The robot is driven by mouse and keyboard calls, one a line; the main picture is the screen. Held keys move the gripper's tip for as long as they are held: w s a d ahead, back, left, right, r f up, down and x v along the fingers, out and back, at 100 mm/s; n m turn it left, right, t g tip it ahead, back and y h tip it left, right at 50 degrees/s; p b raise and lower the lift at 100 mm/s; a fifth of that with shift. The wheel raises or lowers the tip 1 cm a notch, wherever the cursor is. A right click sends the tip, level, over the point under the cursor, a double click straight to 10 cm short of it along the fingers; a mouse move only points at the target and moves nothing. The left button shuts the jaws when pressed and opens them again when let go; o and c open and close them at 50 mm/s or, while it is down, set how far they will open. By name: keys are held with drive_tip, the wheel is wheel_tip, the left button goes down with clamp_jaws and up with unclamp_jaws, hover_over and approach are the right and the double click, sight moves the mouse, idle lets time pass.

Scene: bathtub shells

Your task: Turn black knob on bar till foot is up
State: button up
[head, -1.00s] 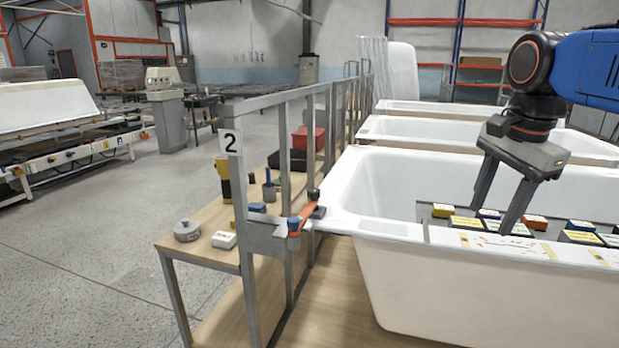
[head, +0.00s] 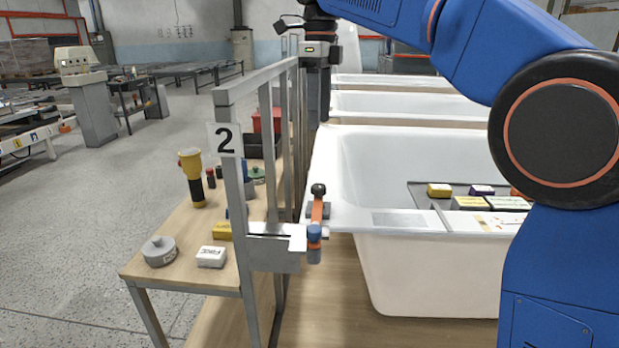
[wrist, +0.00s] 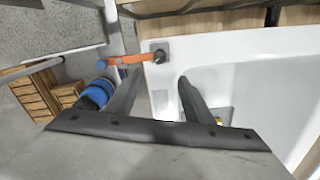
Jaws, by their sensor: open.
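The orange bar (head: 317,213) of a clamp sits at the near left corner of the front tub (head: 420,275). The black knob (head: 318,189) stands on top of the bar; it also shows in the wrist view (wrist: 160,57). A dark foot (head: 326,210) shows beside the bar and seems to rest on the tub rim; a gap beneath cannot be made out. A blue piece (head: 314,233) is at the bar's near end. My gripper (head: 325,115) hangs pointing down above and beyond the knob, empty. In the wrist view its fingers (wrist: 160,80) are spread, apart from the knob.
A grey post and rail frame with a number 2 sign (head: 225,140) stands just left of the clamp. A wooden bench (head: 195,225) behind it holds a yellow torch (head: 191,177), a round grey tin (head: 159,251) and a white box (head: 211,257). A tray (head: 425,197) with small boxes lies at the tub.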

sight(319, 186)
wheel_tip(319, 186, down, 17)
drive_tip(key=shift+r, duration=0.1)
idle(0.5)
drive_tip(key=c, duration=1)
